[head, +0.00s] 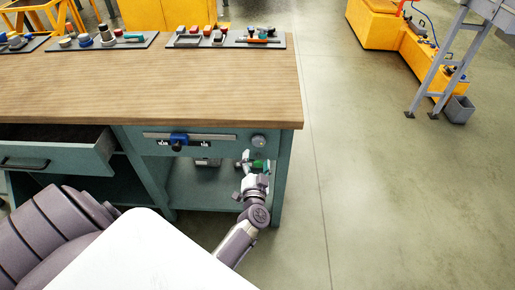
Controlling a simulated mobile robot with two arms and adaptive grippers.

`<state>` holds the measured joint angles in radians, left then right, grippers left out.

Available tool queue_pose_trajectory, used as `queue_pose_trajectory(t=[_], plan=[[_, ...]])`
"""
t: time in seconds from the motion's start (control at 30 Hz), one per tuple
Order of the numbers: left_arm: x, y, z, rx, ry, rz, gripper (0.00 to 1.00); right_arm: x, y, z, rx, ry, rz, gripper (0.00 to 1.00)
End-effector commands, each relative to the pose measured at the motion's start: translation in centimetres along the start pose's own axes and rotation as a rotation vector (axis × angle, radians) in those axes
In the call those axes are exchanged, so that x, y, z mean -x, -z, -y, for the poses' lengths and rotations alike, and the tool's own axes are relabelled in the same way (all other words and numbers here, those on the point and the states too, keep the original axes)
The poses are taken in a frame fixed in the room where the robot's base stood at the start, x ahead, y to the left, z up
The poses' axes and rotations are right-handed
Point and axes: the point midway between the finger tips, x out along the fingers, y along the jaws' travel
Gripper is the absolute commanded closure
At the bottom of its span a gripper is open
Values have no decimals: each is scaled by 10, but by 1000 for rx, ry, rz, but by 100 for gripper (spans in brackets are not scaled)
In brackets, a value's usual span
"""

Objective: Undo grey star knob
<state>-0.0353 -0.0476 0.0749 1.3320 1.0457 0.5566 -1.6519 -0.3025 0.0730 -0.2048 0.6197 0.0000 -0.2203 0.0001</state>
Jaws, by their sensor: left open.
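The grey star knob (258,141) is a small round knob at the right end of the front panel of the teal workbench (283,165). My left gripper (252,163) is just below the knob, pointing up at the bench front. It is open, and a gap shows between it and the knob. A small green part (259,164) shows at the gripper's fingers; I cannot tell what it belongs to. My right gripper is not in view.
A blue slider (179,140) on a scale is left of the knob. An open drawer (60,151) juts out at left. Panels of small parts (225,38) lie on the wooden top (150,90). The floor at right (390,200) is clear.

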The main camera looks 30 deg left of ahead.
Motion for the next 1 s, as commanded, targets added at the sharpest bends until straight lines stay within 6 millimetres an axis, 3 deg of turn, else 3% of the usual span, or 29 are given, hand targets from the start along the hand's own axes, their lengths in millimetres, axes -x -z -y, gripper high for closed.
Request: queue_pose_trajectory(t=[0.1, 0.33, 0.5, 0.77, 0.87, 1.0], plan=[[-27, -3, -3, 3, 2, -3, 27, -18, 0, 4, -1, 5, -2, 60], [-62, -2, -3, 2, 0, -1, 27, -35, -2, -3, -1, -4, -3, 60], [-72, -1, -1, 1, -1, 0, 27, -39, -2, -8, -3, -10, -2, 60], [-74, 0, -1, 1, -2, 0, 27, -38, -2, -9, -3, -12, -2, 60], [-74, 0, -1, 1, -2, 0, 39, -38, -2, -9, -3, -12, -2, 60], [-74, 0, -1, 1, -2, 0, 62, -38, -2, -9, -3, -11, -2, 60]])
